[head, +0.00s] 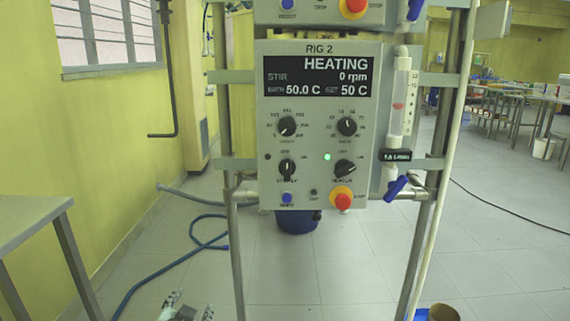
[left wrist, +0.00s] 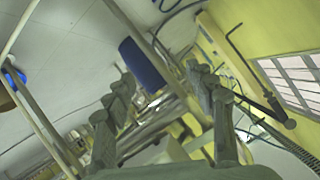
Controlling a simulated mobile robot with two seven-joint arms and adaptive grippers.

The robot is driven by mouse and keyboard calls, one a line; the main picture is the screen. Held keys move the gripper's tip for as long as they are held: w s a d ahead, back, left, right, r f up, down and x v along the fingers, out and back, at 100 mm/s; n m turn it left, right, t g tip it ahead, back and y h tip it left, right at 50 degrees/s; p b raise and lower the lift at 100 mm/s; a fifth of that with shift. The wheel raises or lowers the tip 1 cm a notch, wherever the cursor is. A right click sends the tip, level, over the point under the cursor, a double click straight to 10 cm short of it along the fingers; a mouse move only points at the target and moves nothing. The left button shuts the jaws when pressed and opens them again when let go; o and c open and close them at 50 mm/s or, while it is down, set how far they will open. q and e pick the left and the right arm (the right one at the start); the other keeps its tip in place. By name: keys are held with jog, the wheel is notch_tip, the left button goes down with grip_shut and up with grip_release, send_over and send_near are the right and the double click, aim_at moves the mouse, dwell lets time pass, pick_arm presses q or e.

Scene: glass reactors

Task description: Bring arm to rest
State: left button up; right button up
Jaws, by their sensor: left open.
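My left gripper (head: 191,305) shows at the bottom edge of the head view, low and to the left of the rig's frame. Only its tips are in that view. In the left wrist view its two fingers (left wrist: 165,80) stand apart with nothing between them. It is clear of the control panel (head: 318,125), which is higher up and reads "RIG 2", "HEATING", 0 rpm, 50.0 C and set 50 C. A green lamp on the panel is lit. My right gripper is not in view.
Metal posts (head: 236,255) carry the panel, with a flow tube (head: 402,95) and blue-handled valve (head: 396,188) at its right. A blue vessel (head: 296,221) is below. A blue hose (head: 160,268) lies on the floor. A grey table (head: 30,222) stands left.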

pick_arm(q)
jog(key=s+a+f+n+g, duration=0.1)
jog(key=s+a+f+g, duration=0.1)
jog(key=s+f, duration=0.5)
jog(key=s+a+f+n+g, duration=0.1)
jog(key=s+a+f+g, duration=0.1)
jog(key=s+f+g, duration=0.2)
jog(key=s+a+f+n+g, duration=0.1)
jog(key=s+f+g, duration=0.3)
jog(key=s+f, duration=0.5)
jog(key=s+a, duration=0.1)
jog(key=s, duration=0.7)
jog(key=shift+s+f, duration=0.4)
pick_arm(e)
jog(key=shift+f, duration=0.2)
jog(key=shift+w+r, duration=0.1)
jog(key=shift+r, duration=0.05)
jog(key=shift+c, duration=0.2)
